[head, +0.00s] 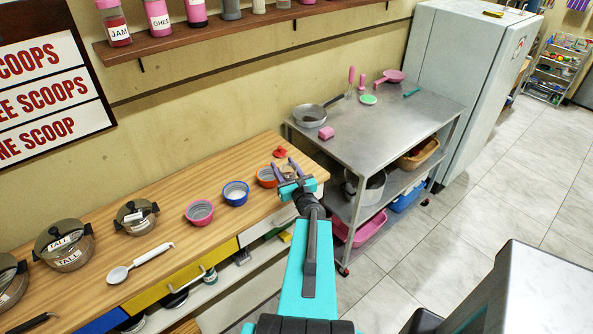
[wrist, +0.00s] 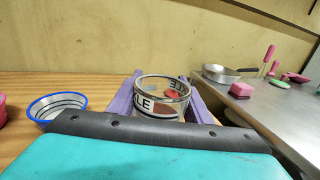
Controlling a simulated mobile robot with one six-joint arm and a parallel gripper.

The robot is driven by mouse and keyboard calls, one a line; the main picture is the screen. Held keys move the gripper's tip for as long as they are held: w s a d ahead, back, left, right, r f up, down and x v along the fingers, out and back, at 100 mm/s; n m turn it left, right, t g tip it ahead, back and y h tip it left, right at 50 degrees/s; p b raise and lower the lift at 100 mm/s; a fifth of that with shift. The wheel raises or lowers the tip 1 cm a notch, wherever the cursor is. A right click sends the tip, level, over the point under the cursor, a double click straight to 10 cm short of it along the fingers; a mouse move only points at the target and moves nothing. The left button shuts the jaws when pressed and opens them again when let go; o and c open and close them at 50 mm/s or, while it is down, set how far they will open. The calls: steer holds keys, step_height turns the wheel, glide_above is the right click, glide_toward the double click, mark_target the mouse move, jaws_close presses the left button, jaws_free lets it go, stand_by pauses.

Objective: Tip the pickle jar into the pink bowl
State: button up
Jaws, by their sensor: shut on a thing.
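My gripper (head: 284,171) is at the right end of the wooden counter, its purple fingers on either side of a clear glass jar. In the wrist view the jar (wrist: 160,98) stands upright and open-topped between the fingers, with part of a black label ending in "LE" showing. Its lower part is hidden by my gripper body, so I cannot tell whether it touches the counter. The pink bowl (head: 199,212) sits on the counter to the left, apart from my gripper; only a sliver of it (wrist: 2,110) shows in the wrist view.
A blue-rimmed bowl (head: 236,193) stands between the pink bowl and my gripper. An orange bowl (head: 265,178) and a red object (head: 280,152) are close by the gripper. Pots and a white spoon (head: 138,262) lie left. A metal table (head: 385,120) stands right.

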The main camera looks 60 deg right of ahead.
steer(key=w+a+r+n+t+y+b, duration=0.15)
steer(key=w+a+n+y, duration=0.35)
steer(key=w+a, duration=0.55)
steer(key=w+a+r+n+t+y+b, duration=0.1)
steer(key=w+a+r+n+y+b, duration=0.2)
steer(key=w+a+y, duration=0.8)
steer(key=a+n+g+y+b, duration=0.3)
steer(key=a+n+g+y, duration=0.4)
steer(key=a, duration=2.6)
steer(key=n+y, duration=0.1)
steer(key=n, duration=0.1)
steer(key=shift+a+f+n+y, duration=0.15)
steer(key=shift+a+n+y, duration=0.05)
steer(key=shift+n+y, duration=0.2)
steer(key=shift+a, duration=0.1)
